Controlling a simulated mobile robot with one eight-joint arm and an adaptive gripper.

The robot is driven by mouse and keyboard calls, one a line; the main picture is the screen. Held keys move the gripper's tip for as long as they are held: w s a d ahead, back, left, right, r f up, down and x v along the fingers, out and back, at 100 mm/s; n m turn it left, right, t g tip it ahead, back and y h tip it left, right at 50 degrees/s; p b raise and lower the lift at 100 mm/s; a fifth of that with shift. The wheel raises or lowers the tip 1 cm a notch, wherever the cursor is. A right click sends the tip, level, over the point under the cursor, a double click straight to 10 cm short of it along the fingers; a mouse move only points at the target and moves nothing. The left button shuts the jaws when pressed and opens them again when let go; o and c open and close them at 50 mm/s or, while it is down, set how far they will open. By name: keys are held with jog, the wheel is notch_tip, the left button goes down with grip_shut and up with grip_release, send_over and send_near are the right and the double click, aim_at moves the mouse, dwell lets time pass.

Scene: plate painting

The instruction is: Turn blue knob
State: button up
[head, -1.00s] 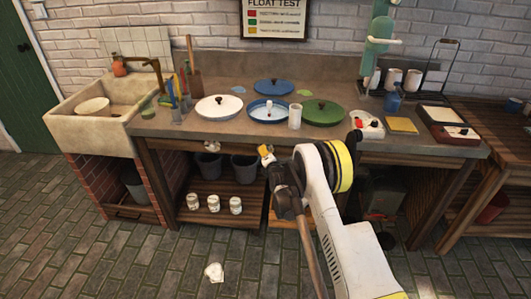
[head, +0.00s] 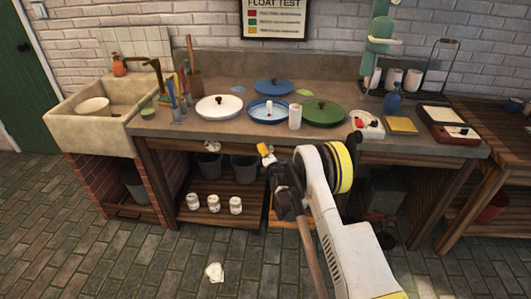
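I cannot make out a separate blue knob clearly. A blue round lid or plate (head: 273,87) with a small dark knob-like bump at its middle lies at the back of the bench. A white device (head: 368,126) with a small red part sits at the bench's right. My gripper (head: 264,150), with a yellow tip, is in front of the bench's front edge, apart from these things. Its fingers are too small to tell open from shut.
The bench (head: 180,129) also holds a white lid (head: 218,108), a green lid (head: 322,113), a white cylinder (head: 295,117) and a yellow block (head: 401,125). A sink (head: 75,125) is at the left. A white crumpled or broken piece (head: 214,271) lies on the floor.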

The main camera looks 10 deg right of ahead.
jog(key=shift+s, duration=0.1)
jog(key=s+r, duration=0.1)
jog(key=s, duration=0.6)
jog(key=shift+r, duration=0.2)
jog(key=shift+s+d, duration=0.1)
jog(key=s+a+r+m+g, duration=0.1)
jog(key=s+r+m, duration=0.15)
jog(key=r, duration=0.45)
jog(key=s+r+m+g, duration=0.1)
jog(key=r+m, duration=0.2)
jog(key=r, duration=0.3)
jog(key=s+r+m+g, duration=0.2)
jog(key=s+r+m, duration=0.4)
jog(key=s+r, duration=0.45)
jog(key=s+m+g, duration=0.4)
jog(key=s+m, duration=0.8)
jog(key=s, duration=2.1)
jog(key=shift+d+g+h, duration=0.2)
jog(key=shift+g+h, duration=0.1)
jog(key=shift+g, duration=0.1)
